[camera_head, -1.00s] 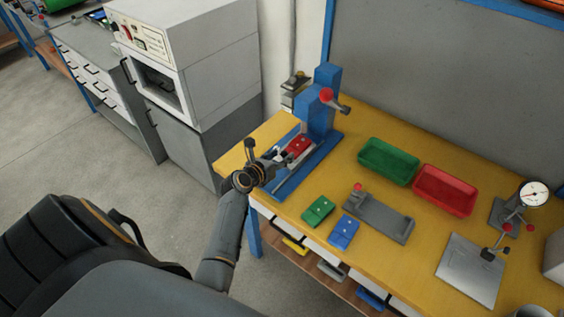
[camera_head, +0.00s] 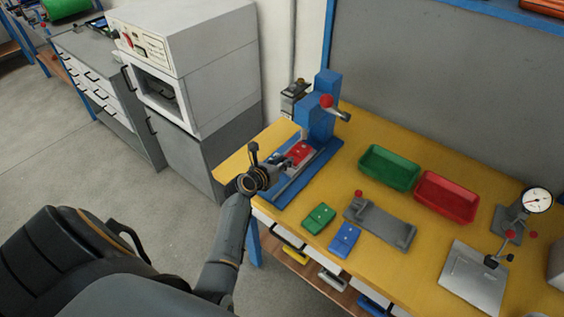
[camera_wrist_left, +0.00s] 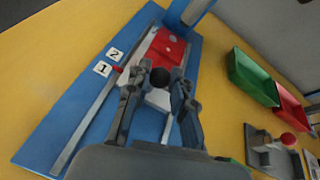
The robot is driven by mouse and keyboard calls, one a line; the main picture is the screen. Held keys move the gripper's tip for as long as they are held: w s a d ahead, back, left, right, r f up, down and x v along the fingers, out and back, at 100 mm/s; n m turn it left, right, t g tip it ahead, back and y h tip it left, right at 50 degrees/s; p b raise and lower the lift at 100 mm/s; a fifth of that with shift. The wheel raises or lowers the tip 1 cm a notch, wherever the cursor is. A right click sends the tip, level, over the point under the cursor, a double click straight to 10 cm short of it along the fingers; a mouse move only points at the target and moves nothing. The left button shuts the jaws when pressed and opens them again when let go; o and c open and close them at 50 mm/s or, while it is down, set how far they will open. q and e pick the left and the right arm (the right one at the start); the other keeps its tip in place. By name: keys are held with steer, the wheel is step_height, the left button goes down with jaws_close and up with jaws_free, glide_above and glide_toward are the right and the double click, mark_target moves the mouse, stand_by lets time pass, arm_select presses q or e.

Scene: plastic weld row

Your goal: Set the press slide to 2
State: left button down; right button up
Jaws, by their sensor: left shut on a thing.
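The blue press (camera_head: 318,118) stands on the left end of the yellow bench, and its base also fills the left of the wrist view (camera_wrist_left: 62,112). A red block (camera_head: 299,152) sits on the slide under the press head; it also shows in the wrist view (camera_wrist_left: 166,46). A dark round knob (camera_wrist_left: 161,78) is at the slide's near end. My left gripper (camera_head: 281,164) is shut on this knob, with one finger on each side. A small red pointer (camera_wrist_left: 117,69) lies between the labels 1 (camera_wrist_left: 102,69) and 2 (camera_wrist_left: 116,54), nearer 1. My right gripper is not in view.
Green (camera_head: 388,168) and red (camera_head: 446,197) bins stand right of the press. A green block (camera_head: 318,218), a blue block (camera_head: 344,239) and a grey fixture (camera_head: 381,225) lie in front of them. A dial gauge (camera_head: 537,200) is at far right.

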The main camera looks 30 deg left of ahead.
mark_target(289, 156)
arm_select(q)
steer(key=shift+w+d+r, duration=0.1)
steer(key=shift+w, duration=1.5)
steer(key=c, duration=1.5)
jaws_free()
steer(key=o, duration=0.3)
steer(key=shift+w, duration=0.1)
steer(key=shift+o, duration=0.3)
steer(key=v, duration=0.7)
steer(key=shift+s+d, duration=0.1)
steer(key=shift+s, duration=0.1)
